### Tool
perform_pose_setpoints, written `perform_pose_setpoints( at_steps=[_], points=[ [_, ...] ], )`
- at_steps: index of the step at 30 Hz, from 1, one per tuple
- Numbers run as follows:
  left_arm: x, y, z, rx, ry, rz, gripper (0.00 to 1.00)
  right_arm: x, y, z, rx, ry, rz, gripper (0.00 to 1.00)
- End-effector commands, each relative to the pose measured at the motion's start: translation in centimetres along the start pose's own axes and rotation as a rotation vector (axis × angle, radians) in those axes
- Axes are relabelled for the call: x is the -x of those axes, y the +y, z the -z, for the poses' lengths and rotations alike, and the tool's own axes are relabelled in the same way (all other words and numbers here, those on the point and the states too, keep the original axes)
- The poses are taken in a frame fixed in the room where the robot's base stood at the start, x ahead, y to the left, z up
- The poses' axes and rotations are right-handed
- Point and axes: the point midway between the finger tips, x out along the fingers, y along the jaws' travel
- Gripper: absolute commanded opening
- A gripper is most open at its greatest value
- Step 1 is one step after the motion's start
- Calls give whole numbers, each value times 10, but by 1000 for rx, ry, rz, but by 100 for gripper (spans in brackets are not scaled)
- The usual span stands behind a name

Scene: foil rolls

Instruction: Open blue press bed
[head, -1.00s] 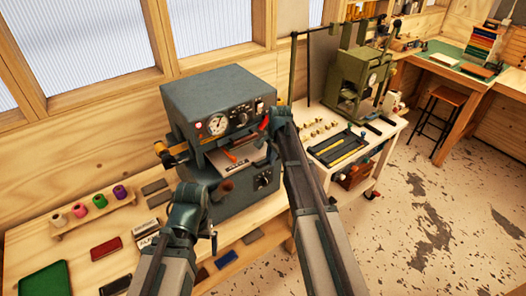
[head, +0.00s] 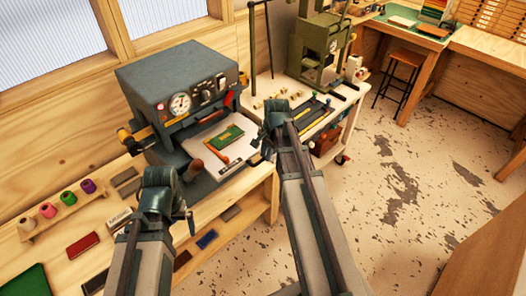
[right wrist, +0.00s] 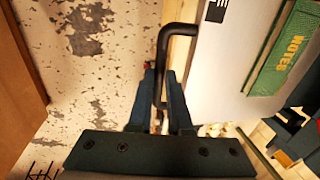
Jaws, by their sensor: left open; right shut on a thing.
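The blue-grey press (head: 180,82) stands on the wooden bench. Its pale flat bed (head: 205,133) sticks out of the front slot, with a green book (head: 226,136) lying on it. The book, marked NOTES, also shows in the right wrist view (right wrist: 284,58). My right gripper (head: 262,156) is at the bed's outer right end. In the right wrist view it (right wrist: 166,92) is shut on a black bar handle (right wrist: 163,50) fixed to the bed's edge. My left gripper (head: 190,218) is open and empty, in front of the press and below the bed.
A white cart (head: 345,112) with a green press (head: 318,48) stands to the right. The speckled floor right of my right arm is open.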

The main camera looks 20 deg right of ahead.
Motion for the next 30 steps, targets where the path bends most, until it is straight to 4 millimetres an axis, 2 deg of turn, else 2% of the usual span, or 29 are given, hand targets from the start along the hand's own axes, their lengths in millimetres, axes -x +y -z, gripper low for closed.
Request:
perform_pose_setpoints(
  at_steps=[8,9,11,23,30],
  points=[
    [0,0,0,0,0,0,100,0,1,0,0,-1,-1,0],
    [0,0,0,0,0,0,100,0,0,0,0,-1,-1,22],
    [0,0,0,0,0,0,100,0,0,0,0,-1,-1,30],
    [3,0,0,1,0,0,100,3,0,0,-1,0,0,30],
    [23,-2,-1,4,0,-1,100,23,0,0,-1,0,0,30]
  ],
)
